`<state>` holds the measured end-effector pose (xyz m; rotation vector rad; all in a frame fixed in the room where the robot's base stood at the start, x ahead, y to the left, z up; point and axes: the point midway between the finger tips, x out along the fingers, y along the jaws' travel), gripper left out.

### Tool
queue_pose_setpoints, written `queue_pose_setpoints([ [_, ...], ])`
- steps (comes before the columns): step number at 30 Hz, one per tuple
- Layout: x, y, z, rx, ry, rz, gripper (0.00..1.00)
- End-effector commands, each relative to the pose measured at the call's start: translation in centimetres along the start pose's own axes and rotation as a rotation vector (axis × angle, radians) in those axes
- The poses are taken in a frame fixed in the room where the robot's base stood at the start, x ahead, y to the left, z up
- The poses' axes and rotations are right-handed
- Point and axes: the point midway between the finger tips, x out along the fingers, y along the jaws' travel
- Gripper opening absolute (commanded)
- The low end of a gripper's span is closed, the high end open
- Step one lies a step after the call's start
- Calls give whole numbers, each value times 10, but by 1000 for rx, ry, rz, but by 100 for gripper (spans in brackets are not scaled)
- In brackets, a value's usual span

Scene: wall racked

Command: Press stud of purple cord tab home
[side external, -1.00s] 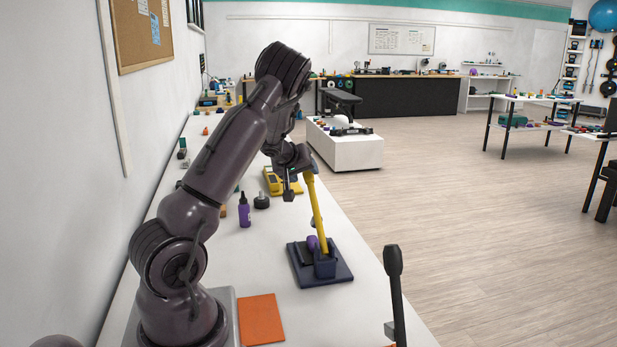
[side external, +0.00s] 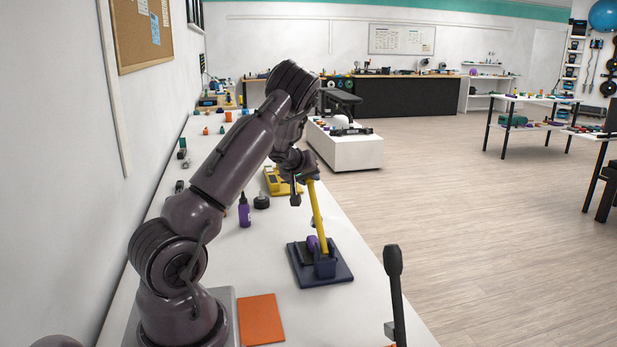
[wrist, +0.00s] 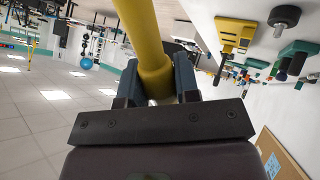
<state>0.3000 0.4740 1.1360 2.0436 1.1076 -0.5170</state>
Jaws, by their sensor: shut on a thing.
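My gripper (side external: 312,178) is shut on the upper end of a long yellow bar (side external: 317,212). In the wrist view the two dark fingers (wrist: 156,86) clasp the yellow bar (wrist: 148,45) from both sides. The bar slants down, its lower end at a dark blue block (side external: 325,267) on a flat dark blue base (side external: 335,279). A small purple piece (side external: 312,243), perhaps the cord tab, sits beside the bar's lower end, partly hidden by it. The stud itself is too small or hidden to make out.
The base stands on a long white bench (side external: 275,275). An orange mat (side external: 261,319) lies in front of it. A purple bottle (side external: 244,211), a black round item (side external: 261,202) and a yellow device (side external: 279,182) stand behind. A black post (side external: 396,290) rises at front right.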

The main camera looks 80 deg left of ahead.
Motion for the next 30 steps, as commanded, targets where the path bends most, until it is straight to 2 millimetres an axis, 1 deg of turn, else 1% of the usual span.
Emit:
queue_pose_setpoints([
  [5,-6,4,0,18,23,-1,0],
  [8,-13,9,1,41,56,-1,0],
  [21,-64,42,13,203,293,-4,0],
  [30,-86,56,23,278,406,-5,0],
])
